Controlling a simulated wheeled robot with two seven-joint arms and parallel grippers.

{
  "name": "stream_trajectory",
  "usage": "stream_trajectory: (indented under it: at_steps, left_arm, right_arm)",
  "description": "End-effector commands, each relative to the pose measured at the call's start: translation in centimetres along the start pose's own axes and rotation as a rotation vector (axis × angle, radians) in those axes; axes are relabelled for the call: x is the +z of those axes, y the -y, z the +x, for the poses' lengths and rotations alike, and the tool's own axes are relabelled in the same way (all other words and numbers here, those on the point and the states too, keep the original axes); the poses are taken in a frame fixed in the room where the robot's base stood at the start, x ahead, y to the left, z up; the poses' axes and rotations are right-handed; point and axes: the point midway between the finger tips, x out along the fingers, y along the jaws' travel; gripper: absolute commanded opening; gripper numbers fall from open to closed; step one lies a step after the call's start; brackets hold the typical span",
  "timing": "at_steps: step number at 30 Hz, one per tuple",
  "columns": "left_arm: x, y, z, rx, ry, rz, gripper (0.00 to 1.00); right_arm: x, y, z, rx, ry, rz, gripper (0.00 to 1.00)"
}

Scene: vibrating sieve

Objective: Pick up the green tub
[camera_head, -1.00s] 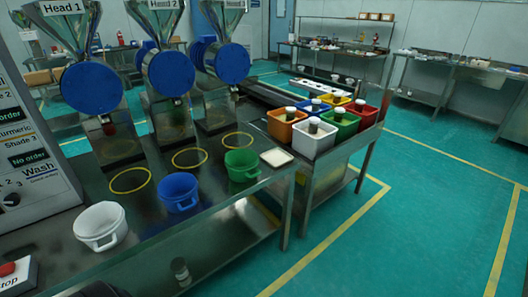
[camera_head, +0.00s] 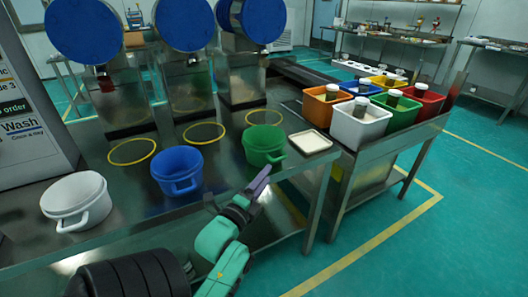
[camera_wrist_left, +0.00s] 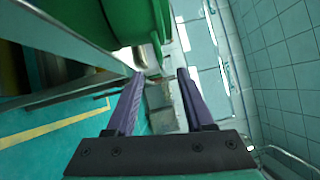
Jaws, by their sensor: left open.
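The green tub (camera_head: 264,144) stands upright on the steel table near its front edge, with its handle facing the front. It fills the top middle of the left wrist view (camera_wrist_left: 140,22), partly cut off. My left gripper (camera_head: 262,181) is just in front of and below the tub's handle, at the table's front edge. In the left wrist view its two purple fingers (camera_wrist_left: 160,75) are apart with nothing between them. The gripper and tub look close, but I cannot tell whether they touch. My right gripper is not in view.
A blue tub (camera_head: 178,170) and a white tub (camera_head: 77,199) stand left of the green one. A square white dish (camera_head: 310,141) lies just right of it. The steel table's (camera_head: 140,220) front edge is close to my arm. Coloured bins, including a white one (camera_head: 358,125), stand right.

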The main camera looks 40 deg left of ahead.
Motion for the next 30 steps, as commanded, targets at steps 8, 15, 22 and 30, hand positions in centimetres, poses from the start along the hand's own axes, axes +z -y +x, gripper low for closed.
stream_trajectory:
  at_steps: [8, 15, 22, 30]
  left_arm:
    - [0.0, 0.1, 6.1, -0.001, -0.001, -0.003, 0.53]
    - [0.2, 0.2, 10.1, -0.001, -0.001, -0.006, 0.53]
    - [0.2, -0.1, 11.7, 0.003, -0.002, -0.004, 0.53]
    - [0.2, -0.1, 11.6, 0.002, -0.002, -0.004, 0.00]
  right_arm:
    - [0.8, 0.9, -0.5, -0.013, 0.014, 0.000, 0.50]
    - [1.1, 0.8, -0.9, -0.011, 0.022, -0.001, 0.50]
    - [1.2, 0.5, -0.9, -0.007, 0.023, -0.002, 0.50]
    - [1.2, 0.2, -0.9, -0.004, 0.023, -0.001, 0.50]
